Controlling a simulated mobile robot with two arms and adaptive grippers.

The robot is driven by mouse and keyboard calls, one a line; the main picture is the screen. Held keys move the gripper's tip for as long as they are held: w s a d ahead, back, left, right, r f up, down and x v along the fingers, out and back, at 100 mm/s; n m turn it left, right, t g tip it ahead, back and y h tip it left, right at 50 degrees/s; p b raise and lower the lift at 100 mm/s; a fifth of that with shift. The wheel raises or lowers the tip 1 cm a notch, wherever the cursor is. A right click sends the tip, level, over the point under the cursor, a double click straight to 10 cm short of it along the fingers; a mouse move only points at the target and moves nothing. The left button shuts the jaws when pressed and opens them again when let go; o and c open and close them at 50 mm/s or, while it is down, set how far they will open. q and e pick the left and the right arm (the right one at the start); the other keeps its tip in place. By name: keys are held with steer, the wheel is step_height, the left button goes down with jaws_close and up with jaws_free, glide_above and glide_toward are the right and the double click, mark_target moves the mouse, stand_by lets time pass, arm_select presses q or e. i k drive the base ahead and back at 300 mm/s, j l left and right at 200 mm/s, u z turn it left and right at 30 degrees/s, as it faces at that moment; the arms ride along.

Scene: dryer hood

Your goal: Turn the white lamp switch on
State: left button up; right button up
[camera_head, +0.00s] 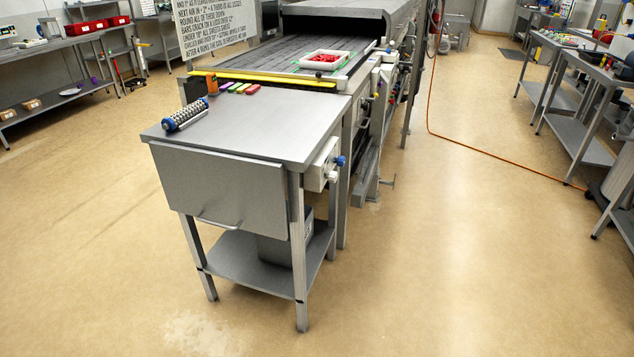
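A white box (322,165) is fixed to the right side of the steel table (275,130), just below its top. A blue knob (340,161) and a smaller pale knob (333,176) stick out from it. I cannot tell whether this box is the lamp switch, or whether it is on or off. No lamp can be made out for certain. Neither of my grippers is in view.
A conveyor (290,55) runs back from the table under a metal hood (345,18); a white tray (324,60) with red pieces sits on it. A metal roller (185,115) lies on the table. An orange hose (470,148) crosses the mostly open floor (450,250) on the right.

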mark_target(332, 176)
steer(key=i+l+u, duration=0.1)
steer(key=u, duration=0.3)
steer(key=i+l+u, duration=0.1)
steer(key=u, duration=0.25)
steer(key=l+u, duration=0.25)
steer(key=u, duration=0.15)
steer(key=i+l+u, duration=0.1)
steer(key=u, duration=0.3)
steer(key=l+u, duration=0.15)
steer(key=l, duration=0.4)
steer(key=l+u, duration=0.15)
steer(key=l, duration=0.4)
steer(key=l+u, duration=0.15)
steer(key=l, duration=0.35)
steer(key=k+l+u, duration=0.15)
steer(key=l, duration=0.4)
steer(key=l+u, duration=0.15)
steer(key=l, duration=0.4)
steer(key=k+l+u, duration=0.15)
steer(key=l, duration=0.35)
